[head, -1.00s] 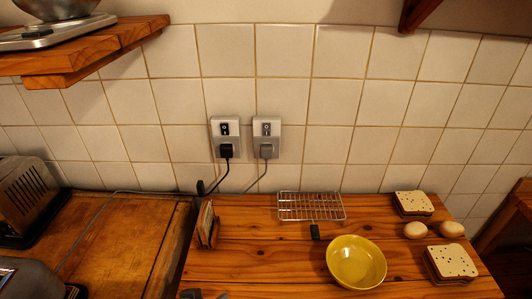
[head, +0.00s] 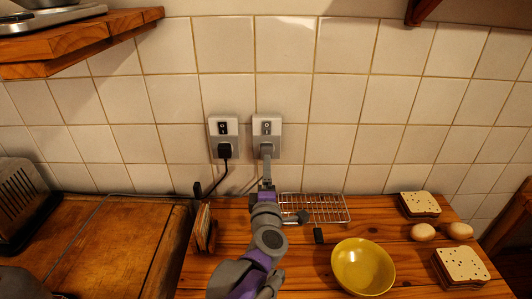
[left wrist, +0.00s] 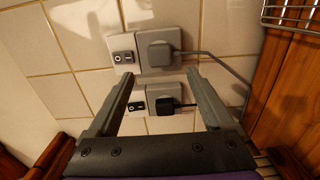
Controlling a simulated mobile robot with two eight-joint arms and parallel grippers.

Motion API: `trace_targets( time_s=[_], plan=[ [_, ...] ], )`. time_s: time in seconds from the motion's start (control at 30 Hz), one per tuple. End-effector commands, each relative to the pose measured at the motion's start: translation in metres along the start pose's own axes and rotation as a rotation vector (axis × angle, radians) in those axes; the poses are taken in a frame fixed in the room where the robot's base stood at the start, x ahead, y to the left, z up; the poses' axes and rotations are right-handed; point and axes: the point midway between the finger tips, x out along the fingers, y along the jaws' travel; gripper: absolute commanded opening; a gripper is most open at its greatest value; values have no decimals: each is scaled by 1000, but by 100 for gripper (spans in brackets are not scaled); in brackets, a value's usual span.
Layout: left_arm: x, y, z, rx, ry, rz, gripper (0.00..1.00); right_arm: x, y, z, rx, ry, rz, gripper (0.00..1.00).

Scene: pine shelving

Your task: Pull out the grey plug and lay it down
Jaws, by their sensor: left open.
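The grey plug (head: 266,149) sits in the right wall socket (head: 267,128), its grey cord running down to the left. My left gripper (head: 266,172) is open and empty just below and in front of the plug, partly covering it in the head view. In the left wrist view the fingers (left wrist: 161,76) are spread wide, with the grey plug (left wrist: 158,51) just beyond the tips, roughly between them. The black plug (head: 225,150) is in the left socket (head: 223,128); it also shows between the fingers in the left wrist view (left wrist: 168,104). My right gripper is not in view.
The wooden counter holds a wire rack (head: 325,207), a small black block (head: 318,236), a yellow bowl (head: 362,267), bread slices (head: 420,203), (head: 462,264) and eggs (head: 423,232). A toast-holder-like stand (head: 202,228) is left of my arm. A wooden shelf (head: 80,42) juts out upper left.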

Motion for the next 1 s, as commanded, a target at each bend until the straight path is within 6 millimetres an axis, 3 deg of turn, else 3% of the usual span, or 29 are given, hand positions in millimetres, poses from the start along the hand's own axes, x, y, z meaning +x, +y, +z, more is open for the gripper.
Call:
trace_targets(
  time_s=[0.47, 1.0],
  plan=[
    [6, 0, 0, -7, 7, 0, 85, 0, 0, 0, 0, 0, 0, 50],
    [75, 0, -1, -6, 7, 0, 85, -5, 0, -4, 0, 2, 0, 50]
  ],
)
